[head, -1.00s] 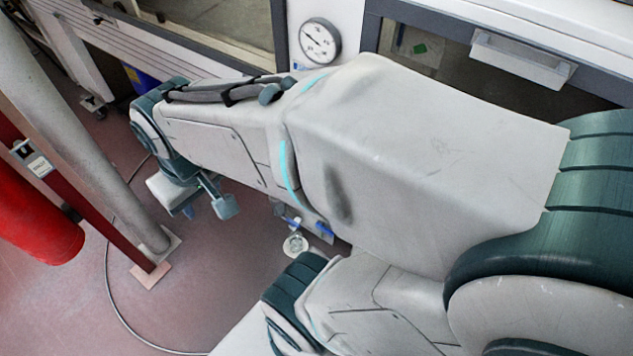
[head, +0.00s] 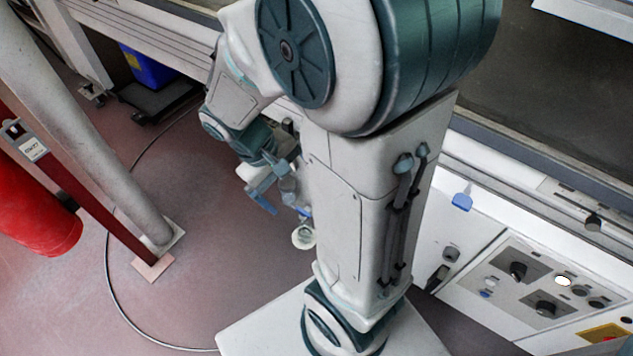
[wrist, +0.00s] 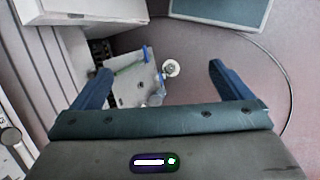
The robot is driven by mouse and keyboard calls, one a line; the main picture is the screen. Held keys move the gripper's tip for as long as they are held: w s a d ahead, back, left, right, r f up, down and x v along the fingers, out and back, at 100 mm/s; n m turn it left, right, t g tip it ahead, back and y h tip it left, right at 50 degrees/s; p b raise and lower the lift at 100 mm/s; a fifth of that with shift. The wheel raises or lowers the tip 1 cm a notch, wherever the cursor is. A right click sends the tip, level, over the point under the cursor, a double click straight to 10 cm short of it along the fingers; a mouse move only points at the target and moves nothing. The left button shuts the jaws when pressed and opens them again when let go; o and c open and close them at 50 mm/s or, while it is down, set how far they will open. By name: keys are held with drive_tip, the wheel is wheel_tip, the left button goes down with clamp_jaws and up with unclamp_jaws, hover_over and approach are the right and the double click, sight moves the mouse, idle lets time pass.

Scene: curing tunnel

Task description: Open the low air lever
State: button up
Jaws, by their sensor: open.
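I cannot tell which is the low air lever, and no label is readable. A round white fitting (wrist: 171,68) sits beside the lower handle; it also shows in the head view (head: 303,237). My gripper (wrist: 160,70) is open and empty, its fingers spread either side of these parts in the picture, apart from them. In the head view my arm hides most of the panel.
A grey post (head: 105,130) and a red cylinder (head: 35,215) stand at left. A cable (head: 108,270) curves over the open floor. A control panel with knobs (head: 545,285) and a blue handle (head: 462,202) are at right. A blue bin (head: 147,68) stands at the back.

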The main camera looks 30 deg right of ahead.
drive_tip(key=w+d+f+n+t+h+b, duration=0.3)
drive_tip(key=f+n+b, duration=0.4)
drive_tip(key=f, duration=1)
drive_tip(key=d+f+n+t+h+b, duration=0.35)
drive_tip(key=f+n+h+b, duration=0.25)
drive_tip(key=f, duration=1.2)
drive_tip(key=w+d+f+n+t+h+b, duration=0.3)
drive_tip(key=f+n+b, duration=0.4)
drive_tip(key=f, duration=1)
drive_tip(key=shift+g+h, duration=0.25)
drive_tip(key=shift+h, duration=0.15)
drive_tip(key=shift+s+d+b+x, duration=0.15)
drive_tip(key=shift+b+x, duration=0.35)
drive_tip(key=shift+x, duration=1.75)
drive_tip(key=shift+s+b+x, duration=0.25)
drive_tip(key=shift+b+x, duration=0.25)
drive_tip(key=shift+x, duration=1.8)
drive_tip(key=shift+s+d+b+x, duration=0.1)
drive_tip(key=shift+s+b+x, duration=0.3)
drive_tip(key=shift+x, duration=1.85)
drive_tip(key=shift+w, duration=0.15)
drive_tip(key=c, duration=1.4)
